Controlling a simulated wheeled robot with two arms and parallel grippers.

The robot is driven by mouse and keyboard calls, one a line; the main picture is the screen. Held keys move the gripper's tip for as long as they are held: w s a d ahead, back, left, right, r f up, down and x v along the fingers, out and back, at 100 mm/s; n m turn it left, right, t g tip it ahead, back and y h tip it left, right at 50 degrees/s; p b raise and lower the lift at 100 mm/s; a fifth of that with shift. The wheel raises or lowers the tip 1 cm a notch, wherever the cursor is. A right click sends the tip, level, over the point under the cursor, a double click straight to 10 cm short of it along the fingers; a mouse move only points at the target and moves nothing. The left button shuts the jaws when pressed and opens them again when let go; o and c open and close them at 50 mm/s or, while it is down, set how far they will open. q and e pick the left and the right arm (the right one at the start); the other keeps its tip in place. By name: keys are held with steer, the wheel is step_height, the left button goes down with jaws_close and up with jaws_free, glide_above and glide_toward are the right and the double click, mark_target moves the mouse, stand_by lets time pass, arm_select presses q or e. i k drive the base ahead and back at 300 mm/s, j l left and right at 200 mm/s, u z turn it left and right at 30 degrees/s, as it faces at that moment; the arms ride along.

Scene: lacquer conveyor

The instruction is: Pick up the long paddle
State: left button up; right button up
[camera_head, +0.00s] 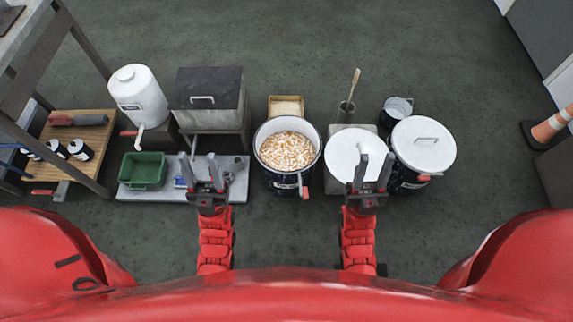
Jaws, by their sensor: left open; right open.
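A long wooden handle (354,84), likely the paddle, stands slightly tilted in a narrow dark cylinder (346,112) behind the white round lid. Its lower end is hidden inside the cylinder. My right gripper (374,172) is open and empty, in front of the handle and a little to its right, overlapping the white lid in the picture. My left gripper (198,172) is open and empty over the grey slab at the left, well away from the handle.
A pot of orange-and-white pieces (287,150) stands between my grippers. A white lid (352,156) and a larger lidded pot (424,146) are at the right. A green bin (143,171) sits on the grey slab (238,186). The floor behind is clear.

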mark_target(357, 73)
steer(key=i+l+u, duration=0.25)
steer(key=i+l, duration=0.25)
steer(key=i+l+u, duration=0.25)
steer(key=i+l, duration=0.3)
steer(key=l, duration=0.1)
